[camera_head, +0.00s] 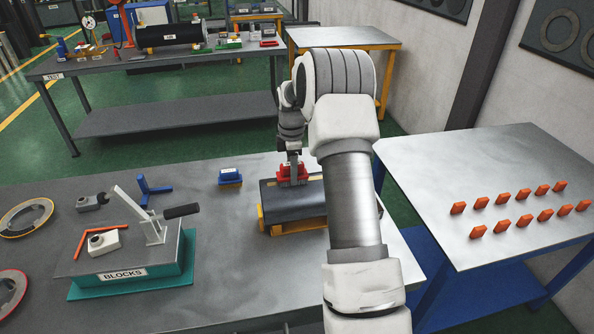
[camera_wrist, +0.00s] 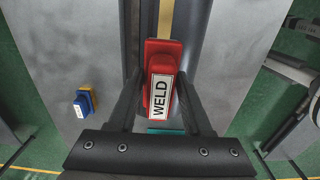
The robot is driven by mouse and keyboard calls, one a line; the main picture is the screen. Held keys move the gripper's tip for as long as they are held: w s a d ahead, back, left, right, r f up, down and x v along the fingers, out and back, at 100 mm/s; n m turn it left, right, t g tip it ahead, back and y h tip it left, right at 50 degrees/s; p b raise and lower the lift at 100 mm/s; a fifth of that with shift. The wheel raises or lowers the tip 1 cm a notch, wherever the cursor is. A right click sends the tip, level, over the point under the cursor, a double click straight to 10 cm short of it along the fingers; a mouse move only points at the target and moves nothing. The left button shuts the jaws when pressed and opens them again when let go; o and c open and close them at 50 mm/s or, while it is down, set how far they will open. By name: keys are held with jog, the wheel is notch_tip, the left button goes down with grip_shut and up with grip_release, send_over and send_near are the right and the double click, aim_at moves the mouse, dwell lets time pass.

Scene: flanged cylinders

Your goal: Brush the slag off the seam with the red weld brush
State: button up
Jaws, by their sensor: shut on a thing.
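The red weld brush (camera_head: 292,174), labelled WELD, is held between the fingers of my gripper (camera_head: 292,158). In the wrist view the brush (camera_wrist: 161,62) sits between the two dark fingers, label facing the camera. The brush is at the top of a dark grey cylinder (camera_head: 300,200) that lies on a yellow cradle (camera_head: 298,226). Whether its bristles touch the surface cannot be told. In the wrist view the cylinder (camera_wrist: 193,25) runs away from me, with a tan strip beyond the brush. I cannot tell whether that strip is seam or slag. My arm hides the cylinder's right end.
A blue block-shaped tool with a yellow base (camera_head: 230,177) stands left of the cylinder. A teal clamp fixture (camera_head: 125,275) labelled BLOCKS is further left. A side table (camera_head: 480,185) with several orange pieces is at right. The table between fixture and cradle is mostly clear.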

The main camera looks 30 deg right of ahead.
aim_at(283, 164)
jog(key=shift+w+a+f, duration=0.1)
jog(key=shift+w+a, duration=0.05)
jog(key=shift+a, duration=0.5)
jog(key=shift+w+a, duration=0.15)
jog(key=shift+a, duration=0.45)
jog(key=shift+d+r+p, duration=0.1)
jog(key=shift+r+p, duration=1.85)
jog(key=shift+r, duration=1.15)
jog(key=shift+r+p, duration=1.1)
jog(key=shift+r, duration=0.4)
